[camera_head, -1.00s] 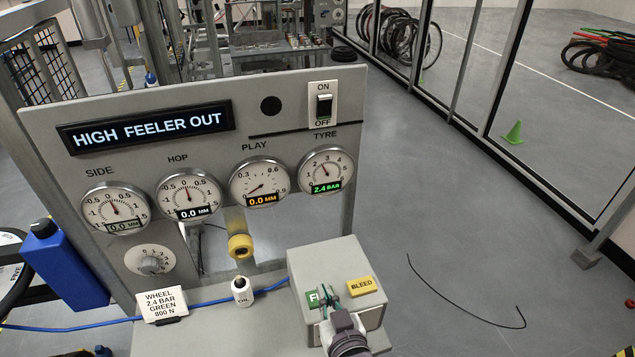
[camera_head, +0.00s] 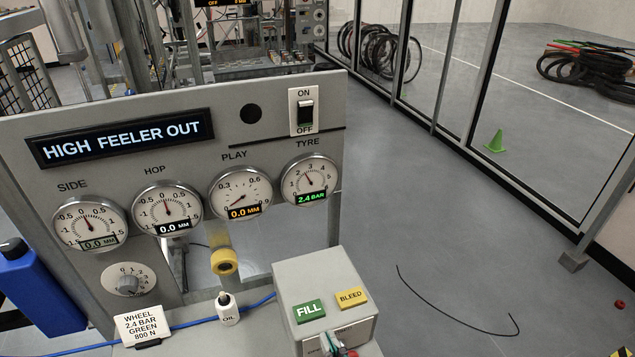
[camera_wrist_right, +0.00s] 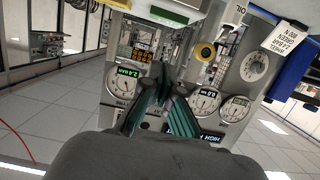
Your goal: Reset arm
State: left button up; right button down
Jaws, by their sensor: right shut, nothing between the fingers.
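My right gripper (camera_head: 338,346) shows only at the bottom edge in the head view, in front of the grey pump box (camera_head: 320,265). Its fingertips are low, below the green FILL button (camera_head: 310,311) and the yellow BLEED button (camera_head: 351,298). In the right wrist view the same gripper (camera_wrist_right: 165,85) has its dark green fingers together, with nothing between them. Most of my right arm is out of the head view. My left gripper is in neither view.
A gauge panel (camera_head: 270,135) reads "HIGH FEELER OUT", with four dials and an ON/OFF switch (camera_head: 304,111). An oil bottle (camera_head: 227,309) and wheel card (camera_head: 143,325) stand left of the box.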

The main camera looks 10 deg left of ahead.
jog(key=shift+d, duration=0.1)
jog(key=s+d+f+m+g+h, duration=0.2)
jog(key=d+f+g+h, duration=0.4)
jog(key=d, duration=0.6)
jog(key=s+d+f+m+g+h, duration=0.1)
jog(key=s+d+f+g, duration=0.1)
jog(key=s+d, duration=0.4)
jog(key=s+d+f+m+g+h, duration=0.1)
jog(key=s+d+f+m, duration=0.15)
jog(key=d, duration=0.55)
notch_tip(320, 180, down, 31)
jog(key=s+g+b, duration=0.2)
jog(key=s+b, duration=0.1)
jog(key=b, duration=0.1)
jog(key=s+d+f+b, duration=0.1)
jog(key=s+f, duration=0.7)
jog(key=f, duration=0.1)
jog(key=s+d+f+n+b, duration=0.1)
jog(key=s+d+f, duration=0.1)
jog(key=s+f, duration=0.6)
jog(key=shift+d+f+g+h, duration=0.3)
jog(key=shift+f+g, duration=0.1)
jog(key=shift+f, duration=0.15)
jog(key=shift+s, duration=0.1)
